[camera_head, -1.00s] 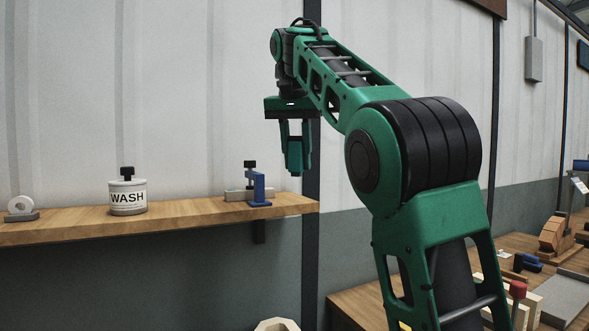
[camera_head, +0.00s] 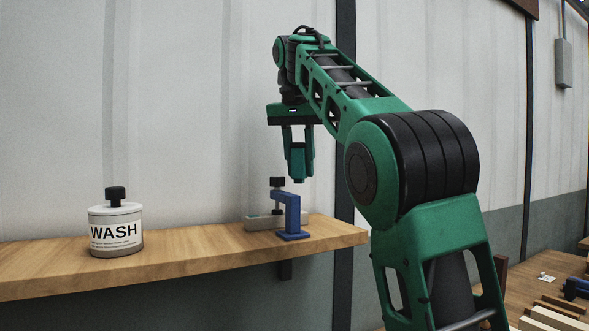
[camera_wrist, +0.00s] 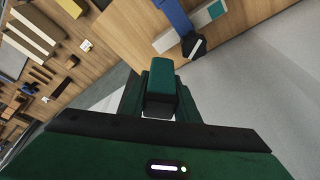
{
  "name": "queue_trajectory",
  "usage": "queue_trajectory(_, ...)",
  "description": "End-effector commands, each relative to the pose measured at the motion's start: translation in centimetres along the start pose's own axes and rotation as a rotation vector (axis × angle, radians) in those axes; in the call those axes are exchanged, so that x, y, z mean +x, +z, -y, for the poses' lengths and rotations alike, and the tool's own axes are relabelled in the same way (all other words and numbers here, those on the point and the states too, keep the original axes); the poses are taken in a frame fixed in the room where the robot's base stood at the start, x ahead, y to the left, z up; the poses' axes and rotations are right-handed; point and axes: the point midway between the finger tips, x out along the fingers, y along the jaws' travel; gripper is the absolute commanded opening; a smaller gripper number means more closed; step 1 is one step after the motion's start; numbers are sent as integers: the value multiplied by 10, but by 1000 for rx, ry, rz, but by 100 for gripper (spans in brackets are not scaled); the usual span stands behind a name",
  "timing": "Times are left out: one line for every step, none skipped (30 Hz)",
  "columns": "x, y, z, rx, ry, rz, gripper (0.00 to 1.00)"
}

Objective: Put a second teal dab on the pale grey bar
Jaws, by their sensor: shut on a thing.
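The pale grey bar (camera_head: 258,223) lies on the wooden shelf, with a blue clamp (camera_head: 291,214) standing over it. The bar (camera_wrist: 168,40) also shows at the top of the wrist view, with one teal patch (camera_wrist: 215,10) on it, to one side of the blue clamp (camera_wrist: 176,14). My gripper (camera_head: 298,174) hangs above the clamp and bar, apart from them. It is shut on a small dark block with a teal face (camera_wrist: 161,76), which shows between the fingers in the wrist view. The block's underside is hidden.
A pot marked WASH (camera_head: 116,232) with a black knob stands on the shelf (camera_head: 190,259), left of the bar. The shelf between them is clear. The wall is close behind. A lower wooden bench (camera_head: 540,268) with several pieces lies at the right.

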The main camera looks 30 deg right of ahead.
Motion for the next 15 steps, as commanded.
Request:
queue_trajectory(0,0,0,0,-1,0,14)
queue_trajectory(0,0,0,0,-1,0,14)
queue_trajectory(1,0,0,0,-1,0,14)
queue_trajectory(2,1,0,-1,0,0,14)
queue_trajectory(3,2,1,-3,0,0,14)
queue_trajectory(4,2,2,-4,0,0,14)
queue_trajectory(6,3,2,-5,0,0,14)
queue_trajectory(8,4,2,-5,1,0,14)
queue_trajectory(11,6,3,-7,0,0,14)
queue_trajectory(14,6,4,-8,0,0,14)
queue_trajectory(17,8,4,-9,1,1,14)
queue_trajectory(21,9,5,-10,0,1,14)
queue_trajectory(24,10,5,-11,-1,2,14)
queue_trajectory(27,12,5,-11,-2,3,14)
queue_trajectory(31,13,6,-12,-3,4,14)
